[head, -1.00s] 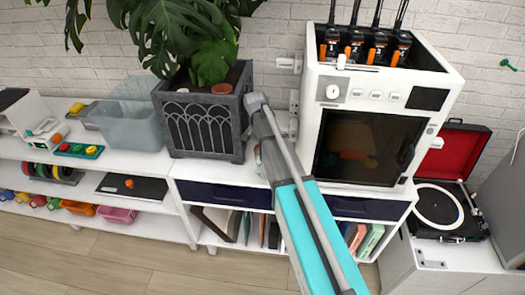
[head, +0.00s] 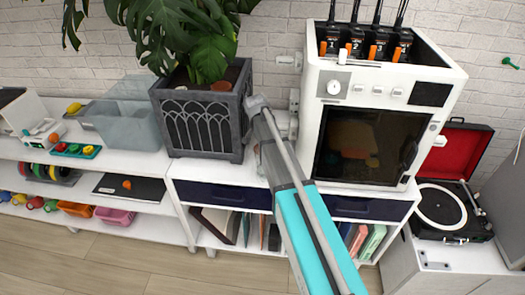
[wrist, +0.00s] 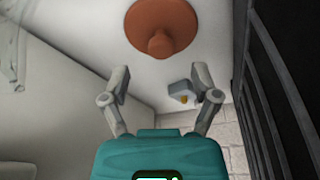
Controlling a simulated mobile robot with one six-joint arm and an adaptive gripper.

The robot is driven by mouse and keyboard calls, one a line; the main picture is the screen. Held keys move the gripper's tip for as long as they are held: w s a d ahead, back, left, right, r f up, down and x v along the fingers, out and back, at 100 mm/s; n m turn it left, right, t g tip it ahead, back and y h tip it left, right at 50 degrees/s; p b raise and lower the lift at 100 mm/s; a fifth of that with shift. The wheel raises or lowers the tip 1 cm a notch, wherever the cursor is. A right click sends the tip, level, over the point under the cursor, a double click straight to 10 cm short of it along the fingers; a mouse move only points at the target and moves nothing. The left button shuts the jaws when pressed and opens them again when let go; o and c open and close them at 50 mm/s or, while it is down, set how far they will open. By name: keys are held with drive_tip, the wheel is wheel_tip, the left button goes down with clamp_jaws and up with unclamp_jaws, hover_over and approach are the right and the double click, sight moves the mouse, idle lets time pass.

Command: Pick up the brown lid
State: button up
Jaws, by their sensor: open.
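The brown lid (wrist: 162,28) shows at the top of the wrist view, a round reddish-brown disc with a knob that points toward my gripper. It lies on a white surface. My gripper (wrist: 159,72) is open and empty, with its two fingers spread left and right. The lid is ahead of the fingertips, apart from them and roughly centred between them. In the head view my arm reaches into the gap between the planter and the white machine. The lid and the fingertips cannot be made out there.
A dark grey planter (head: 203,125) with a large plant stands left of my arm. A white machine (head: 372,75) with a dark window stands close on the right. In the wrist view a dark ribbed side (wrist: 276,95) borders the right. A small grey block (wrist: 182,92) sits near the right finger.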

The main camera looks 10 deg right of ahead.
drive_tip(key=shift+b+x, duration=1.75)
drive_tip(key=shift+x, duration=0.3)
drive_tip(key=shift+a, duration=0.15)
clamp_jaws()
